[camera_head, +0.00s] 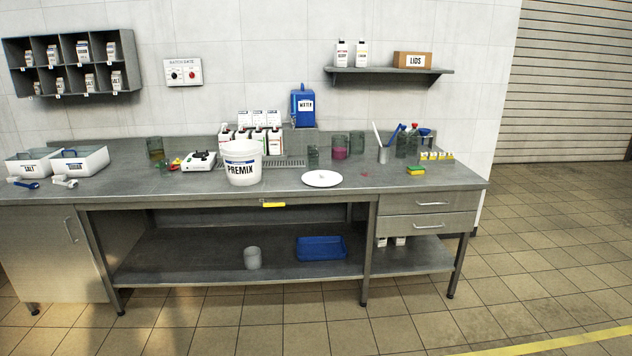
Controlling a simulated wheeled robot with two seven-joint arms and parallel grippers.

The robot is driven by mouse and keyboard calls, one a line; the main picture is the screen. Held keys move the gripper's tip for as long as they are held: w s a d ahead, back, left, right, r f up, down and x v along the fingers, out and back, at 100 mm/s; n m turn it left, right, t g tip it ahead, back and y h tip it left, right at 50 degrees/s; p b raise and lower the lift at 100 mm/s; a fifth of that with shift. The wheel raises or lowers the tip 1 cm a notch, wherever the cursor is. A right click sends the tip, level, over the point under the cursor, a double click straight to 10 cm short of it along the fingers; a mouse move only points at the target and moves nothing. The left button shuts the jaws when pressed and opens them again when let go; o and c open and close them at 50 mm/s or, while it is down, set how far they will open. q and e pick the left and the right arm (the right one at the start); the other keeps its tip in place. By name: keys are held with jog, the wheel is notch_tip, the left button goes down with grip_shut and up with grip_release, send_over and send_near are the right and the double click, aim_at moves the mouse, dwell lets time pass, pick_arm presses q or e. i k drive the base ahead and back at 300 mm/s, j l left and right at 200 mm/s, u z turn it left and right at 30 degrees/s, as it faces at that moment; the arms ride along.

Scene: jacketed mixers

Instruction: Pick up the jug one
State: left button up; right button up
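No label reading "jug one" can be made out. Several see-through vessels that may be jugs stand on the bench: one with yellow-green content (156,148) at the left, a small clear one (312,157) in the middle, one with magenta content (340,151) right of it, and a clear one (357,144) beside that. A blue container marked WATER (302,106) stands upright at the back. Neither of my grippers is in view.
The grey bench (420,185) holds a white PREMIX bucket (242,158), a white plate (322,178), a scale (199,160) and a yellow-green sponge (416,170). A blue tray (321,249) and a grey cup (252,258) are on the lower shelf. Floor in front is clear.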

aim_at(340, 144)
jog(key=i, duration=2.55)
